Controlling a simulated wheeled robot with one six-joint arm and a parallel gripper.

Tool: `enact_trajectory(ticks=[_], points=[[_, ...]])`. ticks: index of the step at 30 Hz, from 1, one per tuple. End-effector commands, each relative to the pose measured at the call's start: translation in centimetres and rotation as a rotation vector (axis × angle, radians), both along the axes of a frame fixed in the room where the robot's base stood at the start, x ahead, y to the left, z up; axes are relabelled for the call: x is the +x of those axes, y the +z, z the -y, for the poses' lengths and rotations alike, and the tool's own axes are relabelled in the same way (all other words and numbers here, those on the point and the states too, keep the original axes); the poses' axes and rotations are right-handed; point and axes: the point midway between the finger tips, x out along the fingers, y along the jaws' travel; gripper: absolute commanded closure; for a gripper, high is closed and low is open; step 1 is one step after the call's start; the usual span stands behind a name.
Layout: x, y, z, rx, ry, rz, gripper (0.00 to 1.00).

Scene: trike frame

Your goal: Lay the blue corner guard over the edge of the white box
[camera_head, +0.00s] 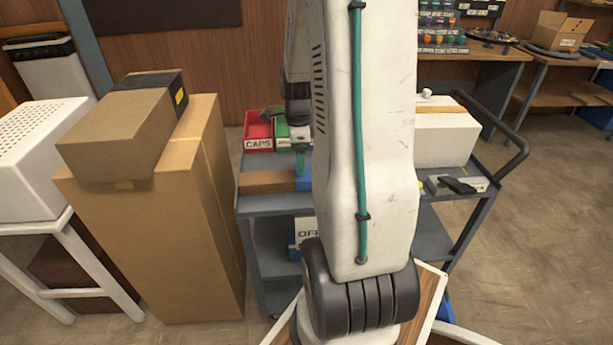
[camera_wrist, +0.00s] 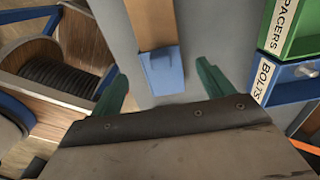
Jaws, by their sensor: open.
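The blue corner guard (camera_wrist: 162,72) is at the end of a long brown block (camera_wrist: 150,22) in the wrist view. In the head view the guard (camera_head: 303,183) is partly hidden behind my arm. My gripper (camera_wrist: 161,85) is open, its green fingers on either side of the guard with gaps between. I cannot tell its height above the guard. My gripper also shows in the head view (camera_head: 301,160), largely covered by the arm. The white box (camera_head: 445,138) stands on the right of the grey cart, its left side hidden by my arm.
A red CAPS bin (camera_head: 258,133) and a green bin (camera_head: 282,134) stand at the cart's back. A blue BOLTS bin (camera_wrist: 290,80) is right of my gripper. A dark tool (camera_head: 458,185) lies before the white box. Tall cardboard boxes (camera_head: 150,240) stand left of the cart.

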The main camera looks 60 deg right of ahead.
Motion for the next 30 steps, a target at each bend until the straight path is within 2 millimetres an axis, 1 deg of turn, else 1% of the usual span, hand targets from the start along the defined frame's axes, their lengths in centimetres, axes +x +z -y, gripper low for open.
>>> enact_trajectory(ticks=[1,3,7,10,16,17,18,20,21,30], points=[[0.0,-0.9,-0.1,0.003,0.001,-0.003,0.20],[0.1,-2.0,-0.1,0.004,0.001,-0.003,0.20],[0.2,-3.6,0.0,0.002,0.002,-0.002,0.20],[0.2,-4.2,0.0,0.002,0.002,-0.001,0.20],[0.2,-4.2,0.0,0.000,0.002,0.000,0.20],[0.2,-4.2,0.0,0.000,0.002,0.000,0.26],[0.2,-4.2,0.0,0.000,0.002,0.000,0.37],[0.2,-4.2,0.0,0.000,0.002,0.000,0.53],[0.2,-4.2,0.1,0.000,0.002,0.000,0.64],[0.2,-4.0,0.1,-0.001,0.002,0.001,0.64]])
